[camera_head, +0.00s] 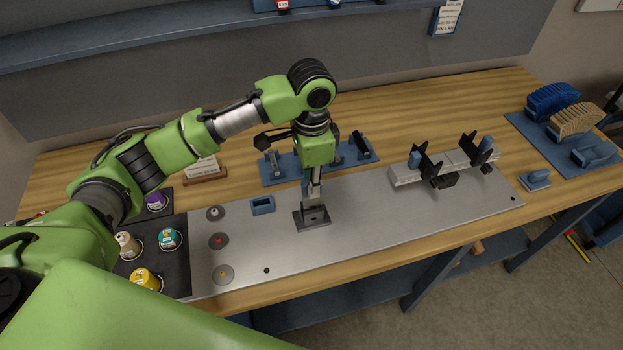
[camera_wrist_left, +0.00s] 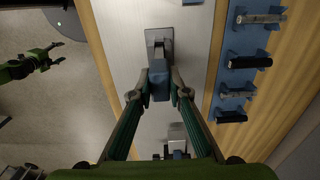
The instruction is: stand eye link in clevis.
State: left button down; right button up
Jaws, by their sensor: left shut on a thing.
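My left gripper (camera_head: 313,188) points down over the metal plate, shut on the eye link (camera_wrist_left: 159,80), which shows as a blue block between the fingertips in the wrist view. In the head view the link is mostly hidden by the fingers. The dark grey clevis (camera_head: 312,219) stands on the plate directly below the gripper; its base also shows in the wrist view (camera_wrist_left: 159,36). I cannot tell whether the link's lower end is inside the clevis or just above it. My right gripper (camera_wrist_left: 55,55) shows small over the floor in the wrist view, its fingers apart.
A small blue holder (camera_head: 262,205) sits left of the clevis. A blue rack (camera_head: 280,169) with dark and metal parts lies behind. A grey fixture with black brackets (camera_head: 408,174) stands right. Coloured jars (camera_head: 170,239) stand on a dark mat at left. The plate's front middle is clear.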

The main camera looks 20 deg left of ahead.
pick_arm(q)
jog(key=shift+f, duration=0.3)
dwell(0.4)
jog(key=shift+f, duration=1.2)
jog(key=c, duration=1.4)
grip_release()
jog(key=shift+o, duration=0.2)
notch_tip(320, 180, up, 5)
jog(key=p, duration=0.6)
jog(key=shift+p, duration=0.3)
